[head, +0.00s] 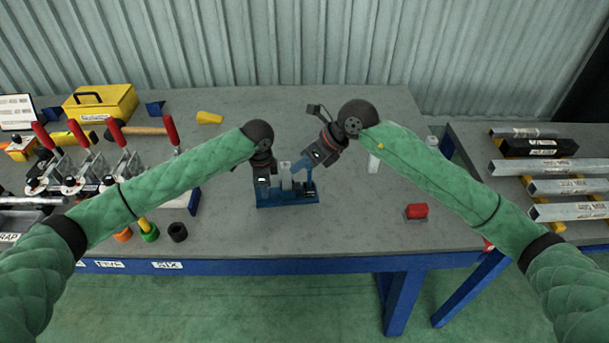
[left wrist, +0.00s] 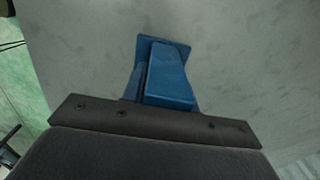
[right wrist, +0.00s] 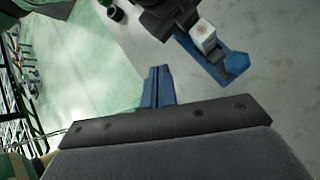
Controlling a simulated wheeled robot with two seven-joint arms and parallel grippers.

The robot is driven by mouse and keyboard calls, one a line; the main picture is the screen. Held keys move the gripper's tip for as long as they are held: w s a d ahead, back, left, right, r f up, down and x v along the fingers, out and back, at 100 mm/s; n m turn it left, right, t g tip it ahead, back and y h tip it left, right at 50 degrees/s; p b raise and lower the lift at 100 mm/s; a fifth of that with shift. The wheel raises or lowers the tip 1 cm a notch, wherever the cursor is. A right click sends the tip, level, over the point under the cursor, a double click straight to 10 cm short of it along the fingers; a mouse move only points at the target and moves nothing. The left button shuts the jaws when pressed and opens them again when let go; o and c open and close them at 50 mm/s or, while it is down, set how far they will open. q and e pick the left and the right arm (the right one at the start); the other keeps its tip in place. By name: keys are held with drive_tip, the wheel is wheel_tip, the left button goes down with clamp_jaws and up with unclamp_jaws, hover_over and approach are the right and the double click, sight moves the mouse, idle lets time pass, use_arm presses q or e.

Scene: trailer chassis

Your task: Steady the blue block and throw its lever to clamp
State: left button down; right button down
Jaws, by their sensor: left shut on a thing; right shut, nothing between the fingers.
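The blue block (head: 290,199) sits on the grey bench in front of me, a blue base with pale grey and dark parts on top. My left gripper (head: 263,194) points down at its left end and is shut on it. In the left wrist view, blue surfaces (left wrist: 168,78) stand beyond the jaw, and finger and block are hard to separate. In the right wrist view these fingers (right wrist: 157,88) are apart from the block (right wrist: 236,63). I cannot make out the lever clearly.
Red-handled toggle clamps (head: 122,150) stand at the left. A yellow case (head: 101,103) is behind them. A black ring (head: 178,232) lies front left and a red piece (head: 417,211) lies right of the block. Metal bars (head: 565,187) lie far right. The bench behind the block is mostly clear.

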sight(310, 175)
drive_tip(key=s+a+m+t+y, duration=0.3)
drive_tip(key=s+m+t+y, duration=0.1)
drive_tip(key=s+m+y, duration=0.5)
drive_tip(key=w+d+f+m+t+h, duration=0.1)
drive_tip(key=d+f+m+t+h, duration=0.5)
drive_tip(key=m+t, duration=0.4)
drive_tip(key=d+f+m, duration=0.1)
drive_tip(key=d+m, duration=0.1)
drive_tip(key=m, duration=0.2)
drive_tip(key=shift+w+d+f, duration=0.25)
drive_tip(key=shift+d+f, duration=0.05)
drive_tip(key=shift+f, duration=0.05)
drive_tip(key=w+a, duration=0.3)
drive_tip(key=w, duration=0.8)
drive_tip(key=shift+a, duration=0.15)
